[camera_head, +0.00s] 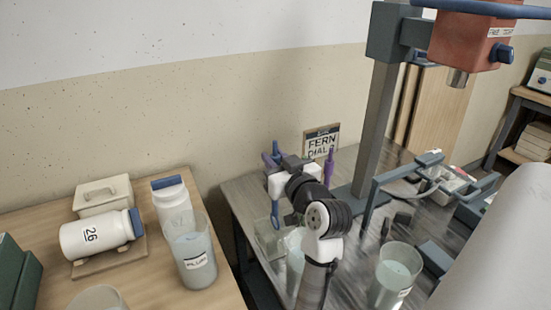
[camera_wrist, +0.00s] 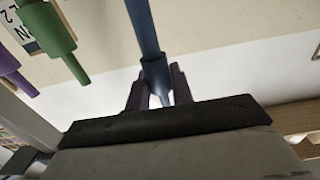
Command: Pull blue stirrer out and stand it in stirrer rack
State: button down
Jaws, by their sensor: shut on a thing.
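The blue stirrer (camera_wrist: 149,35) is between the fingers of my gripper (camera_wrist: 156,88), which is shut on it, in the wrist view. In the head view my gripper (camera_head: 271,161) is above the grey table, and a blue length of the stirrer (camera_head: 275,214) shows below the white wrist part. My arm hides much of this area. A clear container (camera_head: 268,240) stands under and beside the stirrer; I cannot tell whether the stirrer's lower end is inside it. I cannot make out the stirrer rack for certain.
A purple stirrer (camera_head: 328,167) stands by the FERN DIAL sign (camera_head: 321,141). A green stirrer (camera_wrist: 50,28) shows in the wrist view. Clear buckets stand on the left table (camera_head: 195,255) and right of my arm (camera_head: 395,274). A grey post (camera_head: 377,130) rises behind.

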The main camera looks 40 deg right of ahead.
jog(key=shift+f+b, duration=1.55)
jog(key=shift+f, duration=0.4)
jog(key=shift+s+f+b, duration=0.15)
jog(key=shift+f+b, duration=0.6)
jog(key=shift+f, duration=0.3)
jog(key=shift+s+p, duration=0.1)
jog(key=shift+p, duration=0.4)
jog(key=shift+f+g, duration=0.2)
jog(key=shift+g, duration=0.1)
jog(key=shift+w+r, duration=0.1)
jog(key=shift+w, duration=0.2)
jog(key=shift+w+d+r+b, duration=0.2)
jog(key=shift+w+r+b, duration=0.05)
jog(key=shift+w+b, duration=0.1)
